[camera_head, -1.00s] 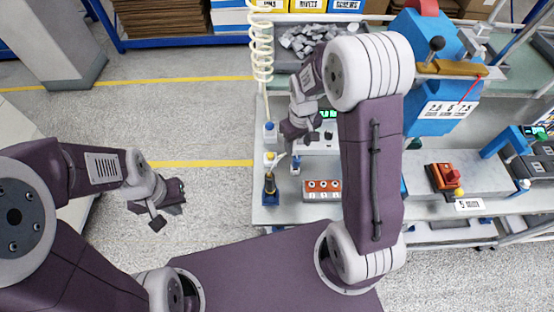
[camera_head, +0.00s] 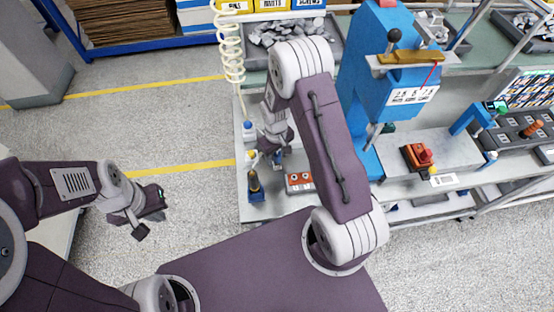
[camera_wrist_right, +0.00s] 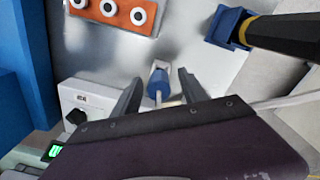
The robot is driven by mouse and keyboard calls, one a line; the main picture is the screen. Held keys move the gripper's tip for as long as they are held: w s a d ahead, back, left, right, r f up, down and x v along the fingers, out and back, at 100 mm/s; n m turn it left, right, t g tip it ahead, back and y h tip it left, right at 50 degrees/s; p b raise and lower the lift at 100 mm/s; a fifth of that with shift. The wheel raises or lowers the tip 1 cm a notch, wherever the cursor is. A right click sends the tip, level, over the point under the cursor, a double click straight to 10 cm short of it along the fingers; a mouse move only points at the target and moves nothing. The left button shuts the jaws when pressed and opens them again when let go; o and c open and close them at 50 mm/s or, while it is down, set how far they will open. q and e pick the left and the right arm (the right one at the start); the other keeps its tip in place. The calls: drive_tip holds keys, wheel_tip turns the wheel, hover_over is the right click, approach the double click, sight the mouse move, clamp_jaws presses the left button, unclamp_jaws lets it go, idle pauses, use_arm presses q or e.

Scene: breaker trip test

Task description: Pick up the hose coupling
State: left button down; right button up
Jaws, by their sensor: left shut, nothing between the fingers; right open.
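A small blue cylindrical piece with a pale stem, which looks like the hose coupling (camera_wrist_right: 158,88), stands in a pale holder on the bench in the right wrist view. My right gripper (camera_wrist_right: 160,77) is open, with one finger on each side of this piece. I cannot tell how far the fingertips are above or in front of it. In the head view my right gripper (camera_head: 272,153) is over the left part of the bench, partly hidden by my arm. My left gripper (camera_head: 151,223) is shut and empty over the floor at the left.
A black and yellow tool (camera_head: 254,183) stands in a blue holder close to the right gripper. An orange block with round sockets (camera_head: 299,181) is nearby. A white box with a dial (camera_wrist_right: 85,112) and a blue press (camera_head: 385,70) stand close. A coiled hose (camera_head: 231,50) hangs behind.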

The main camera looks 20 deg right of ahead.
drive_tip(key=shift+f, duration=0.6)
drive_tip(key=shift+w+f, duration=0.1)
drive_tip(key=shift+f, duration=0.1)
clamp_jaws()
drive_tip(key=shift+r, duration=0.15)
